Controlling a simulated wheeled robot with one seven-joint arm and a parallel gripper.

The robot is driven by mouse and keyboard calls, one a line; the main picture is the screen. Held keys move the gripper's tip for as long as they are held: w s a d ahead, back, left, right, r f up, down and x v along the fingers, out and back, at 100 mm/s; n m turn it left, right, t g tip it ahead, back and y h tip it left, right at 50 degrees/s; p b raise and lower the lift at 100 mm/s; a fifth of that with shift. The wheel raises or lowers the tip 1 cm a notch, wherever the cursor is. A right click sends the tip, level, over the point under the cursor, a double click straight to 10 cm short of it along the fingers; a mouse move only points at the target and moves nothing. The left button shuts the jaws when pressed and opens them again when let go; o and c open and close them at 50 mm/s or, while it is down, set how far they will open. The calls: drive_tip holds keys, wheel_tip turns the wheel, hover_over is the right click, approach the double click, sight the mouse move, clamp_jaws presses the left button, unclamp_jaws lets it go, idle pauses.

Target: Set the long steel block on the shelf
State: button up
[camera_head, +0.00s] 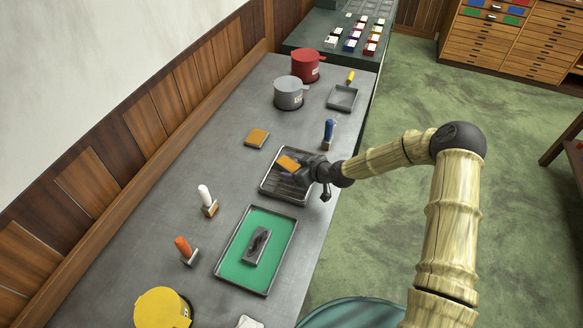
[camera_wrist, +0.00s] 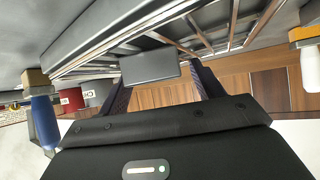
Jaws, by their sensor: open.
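My gripper (camera_head: 289,167) is over the slatted metal rack (camera_head: 265,186), which could be the shelf. In the wrist view its two dark fingers (camera_wrist: 160,82) are apart. A flat grey block face (camera_wrist: 150,67) shows between the fingertips, against the rack's bars (camera_wrist: 235,28). In the head view a small piece with an orange-brown top (camera_head: 287,163) shows at the fingertips; I cannot tell whether it is the same piece or touches the rack. A dark grey block (camera_head: 262,238) lies in the green-lined tray (camera_head: 228,269). I cannot tell which is the long steel block.
An orange-brown pad (camera_head: 257,137) lies behind the rack. Blue (camera_head: 329,131), white (camera_head: 205,196) and orange (camera_head: 184,248) handled tools stand around it. Grey (camera_head: 288,94), red (camera_head: 305,66) and yellow (camera_head: 162,308) pots stand on the bench. Bare bench lies left of the rack.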

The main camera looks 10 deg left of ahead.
sight(296, 168)
clamp_jaws()
drive_tip(key=shift+w+r, duration=0.1)
idle(0.4)
drive_tip(key=shift+r, duration=0.5)
wheel_tip(296, 168, up, 9)
drive_tip(key=b, duration=0.2)
idle(0.5)
